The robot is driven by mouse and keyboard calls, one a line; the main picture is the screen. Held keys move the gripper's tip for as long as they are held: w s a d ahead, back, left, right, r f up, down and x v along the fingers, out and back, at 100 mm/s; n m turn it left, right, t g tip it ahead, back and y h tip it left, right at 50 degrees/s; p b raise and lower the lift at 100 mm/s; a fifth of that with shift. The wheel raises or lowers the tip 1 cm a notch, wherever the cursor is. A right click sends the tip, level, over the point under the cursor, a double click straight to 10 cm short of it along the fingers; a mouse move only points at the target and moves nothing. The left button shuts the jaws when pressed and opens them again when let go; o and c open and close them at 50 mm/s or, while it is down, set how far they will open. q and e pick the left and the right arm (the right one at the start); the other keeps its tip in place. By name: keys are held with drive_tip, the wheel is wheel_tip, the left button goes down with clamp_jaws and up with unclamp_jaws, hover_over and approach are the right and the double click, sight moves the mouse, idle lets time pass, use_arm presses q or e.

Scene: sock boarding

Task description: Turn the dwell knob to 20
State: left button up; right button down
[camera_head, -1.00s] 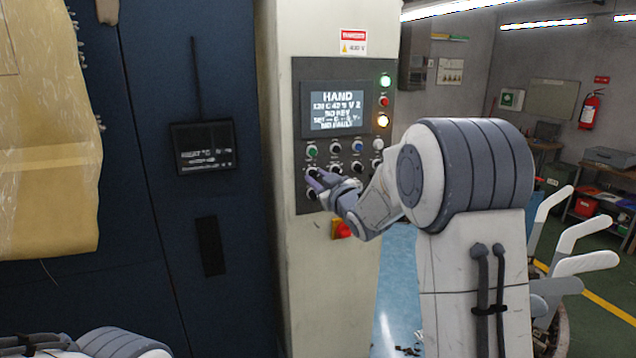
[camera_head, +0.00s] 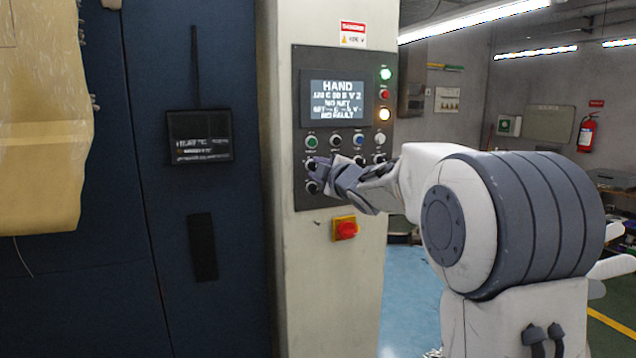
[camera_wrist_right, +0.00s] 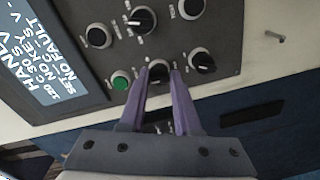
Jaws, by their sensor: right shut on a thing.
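My right gripper (camera_head: 316,164) reaches the control panel from the right. In the right wrist view its two purple fingers (camera_wrist_right: 159,78) are shut on a black knob (camera_wrist_right: 158,69), one finger on each side. This knob sits between the green button (camera_wrist_right: 121,80) and another black knob (camera_wrist_right: 201,62), in the panel's left column. Its label and pointer are too small or covered to read, so I cannot confirm that it is the dwell knob. The panel display (camera_head: 337,102) reads HAND and NO FAULT; its smaller figures are blurred. My left gripper is not in view.
The grey panel (camera_head: 300,75) carries more knobs, and green, red and amber lamps at its right edge. A red emergency stop (camera_head: 346,229) on a yellow plate sits just below. A dark blue cabinet (camera_head: 150,270) stands left.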

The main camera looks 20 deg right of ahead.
drive_tip(key=shift+r+n+b, duration=0.1)
drive_tip(key=shift+n+b, duration=1.3)
drive_tip(key=shift+n, duration=1)
drive_tip(key=c, duration=0.7)
unclamp_jaws()
drive_tip(key=shift+o, duration=0.2)
drive_tip(key=s+b, duration=0.1)
drive_tip(key=s, duration=0.9)
drive_tip(key=shift+s+d+r, duration=0.15)
drive_tip(key=shift+s+r, duration=0.05)
drive_tip(key=shift+s, duration=0.05)
